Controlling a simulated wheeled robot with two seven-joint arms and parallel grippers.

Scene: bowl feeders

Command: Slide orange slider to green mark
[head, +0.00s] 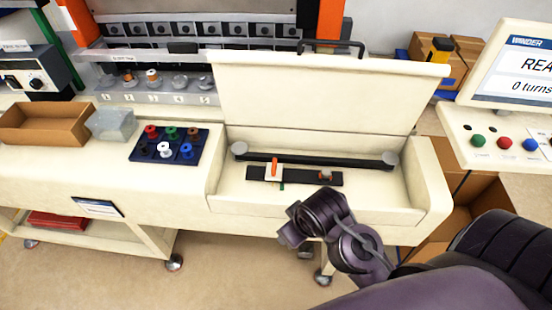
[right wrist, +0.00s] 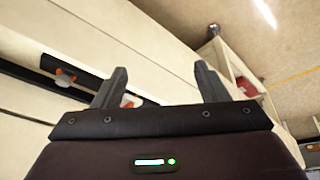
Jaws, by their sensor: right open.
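The orange slider (head: 274,169), a pale block with an upright orange pointer, sits on the left part of a short black track (head: 300,177) in the open bay. A small green mark (head: 282,186) shows at the track's front edge, slightly right of the slider. A grey knob with orange (head: 325,175) sits at the track's right end. In the right wrist view, the track (right wrist: 47,63) lies left of my right gripper (right wrist: 160,82), which is open and empty. A finger partly hides an orange part there; I cannot tell which part it is. My left gripper is out of view.
A raised lid (head: 320,95) stands behind the bay. A black bar (head: 315,158) with grey end knobs lies behind the track. A blue tray (head: 170,147) with several colored spools is left. A screen (head: 515,70) and buttons are right.

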